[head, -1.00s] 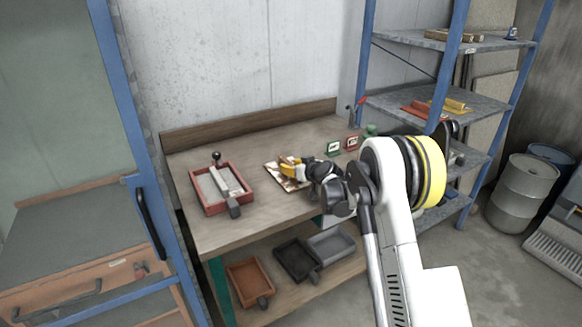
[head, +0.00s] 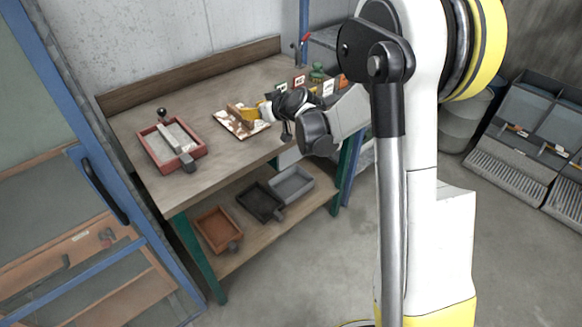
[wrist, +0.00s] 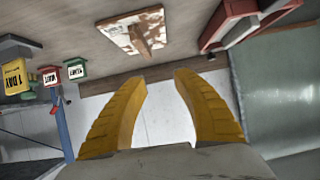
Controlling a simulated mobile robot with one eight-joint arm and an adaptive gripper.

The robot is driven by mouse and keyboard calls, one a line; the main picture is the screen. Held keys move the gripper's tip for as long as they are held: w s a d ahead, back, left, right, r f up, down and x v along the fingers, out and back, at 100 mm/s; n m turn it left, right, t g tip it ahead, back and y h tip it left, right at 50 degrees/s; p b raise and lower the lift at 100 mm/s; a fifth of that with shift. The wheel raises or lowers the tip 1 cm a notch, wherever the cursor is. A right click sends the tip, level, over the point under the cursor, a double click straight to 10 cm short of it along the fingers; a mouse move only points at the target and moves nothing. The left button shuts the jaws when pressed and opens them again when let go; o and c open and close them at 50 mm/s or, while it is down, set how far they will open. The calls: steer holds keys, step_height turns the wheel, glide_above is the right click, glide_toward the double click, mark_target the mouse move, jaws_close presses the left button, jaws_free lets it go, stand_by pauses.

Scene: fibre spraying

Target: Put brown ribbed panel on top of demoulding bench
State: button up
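A flat panel (head: 226,122), mottled brown and white with one upright brown rib, lies on the wooden bench top (head: 210,180), which I take for the demoulding bench. The panel also shows in the wrist view (wrist: 120,36), its rib pointing towards the camera. My gripper (head: 250,113) has yellow fingers and is beside the panel's right part in the head view. In the wrist view my gripper (wrist: 160,78) is open, with nothing between the fingers and the panel beyond them. The head view does not show whether a finger touches the panel.
A red tray (head: 143,143) with a grey bar and knob stands left on the bench. Small signs (wrist: 16,76) stand on the other side. Red-brown, black and grey trays (head: 292,184) sit on the lower shelf. A blue-framed door (head: 75,110) is at left; floor is clear in front.

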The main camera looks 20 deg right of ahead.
steer(key=s+a+r+m+g+h, duration=0.15)
steer(key=s+r, duration=0.25)
steer(key=s, duration=0.5)
steer(key=s+a+r+n+g, duration=0.15)
steer(key=s+r, duration=0.25)
steer(key=s, duration=0.4)
steer(key=s+d+f+m+g+h, duration=0.1)
steer(key=s, duration=1)
steer(key=s+f+m+h, duration=0.1)
steer(key=s+f+m, duration=0.1)
steer(key=s, duration=0.9)
steer(key=shift+d+g, duration=0.35)
steer(key=shift+g, duration=0.05)
